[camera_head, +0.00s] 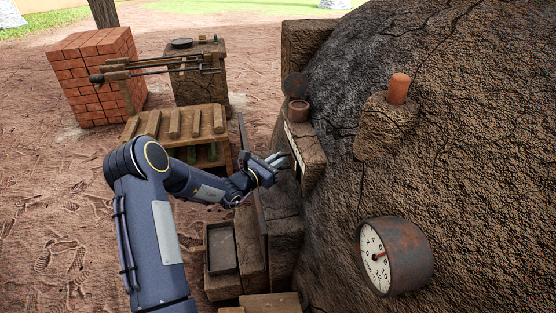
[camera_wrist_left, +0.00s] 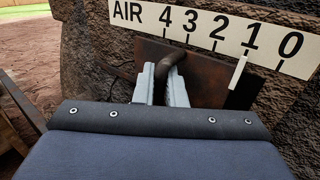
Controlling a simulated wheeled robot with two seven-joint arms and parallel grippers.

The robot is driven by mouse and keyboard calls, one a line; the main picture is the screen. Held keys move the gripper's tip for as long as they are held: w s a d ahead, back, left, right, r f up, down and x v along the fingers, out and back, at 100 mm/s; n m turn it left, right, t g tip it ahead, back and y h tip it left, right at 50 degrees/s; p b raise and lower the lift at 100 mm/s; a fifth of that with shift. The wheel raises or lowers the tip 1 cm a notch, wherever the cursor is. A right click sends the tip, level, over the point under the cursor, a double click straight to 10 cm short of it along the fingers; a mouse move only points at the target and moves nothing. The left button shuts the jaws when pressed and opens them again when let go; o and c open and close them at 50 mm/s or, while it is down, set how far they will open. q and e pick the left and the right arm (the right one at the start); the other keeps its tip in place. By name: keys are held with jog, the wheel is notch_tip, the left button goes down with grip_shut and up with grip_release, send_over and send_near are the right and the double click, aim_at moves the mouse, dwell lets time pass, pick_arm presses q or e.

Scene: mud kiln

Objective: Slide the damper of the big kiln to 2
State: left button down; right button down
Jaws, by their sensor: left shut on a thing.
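The big kiln (camera_head: 460,140) fills the right of the head view. In the left wrist view, a white scale (camera_wrist_left: 203,25) reads AIR 4 3 2 1 0 from left to right. Below it is the rusty damper plate (camera_wrist_left: 205,78) with a white pointer (camera_wrist_left: 237,72), whose tip stands at about the 1. My left gripper (camera_wrist_left: 163,78) is shut on the damper's dark handle (camera_wrist_left: 171,63), left of the pointer. In the head view my left gripper (camera_head: 277,160) reaches the kiln's near side, and the damper is mostly hidden there. My right gripper is not in view.
A round dial (camera_head: 373,258) juts from the kiln at the lower right. A small clay pot (camera_head: 298,111) sits above the scale. A slatted wooden table (camera_head: 170,124), a workstand (camera_head: 198,80) and a brick stack (camera_head: 95,75) stand left. Open dirt lies further left.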

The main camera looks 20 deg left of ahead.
pick_arm(q)
jog(key=shift+w+a, duration=0.9)
jog(key=shift+w, duration=0.3)
jog(key=c, duration=1.6)
grip_release()
jog(key=p+v, duration=0.1)
jog(key=v, duration=0.6)
jog(key=shift+s, duration=0.4)
jog(key=shift+a, duration=0.1)
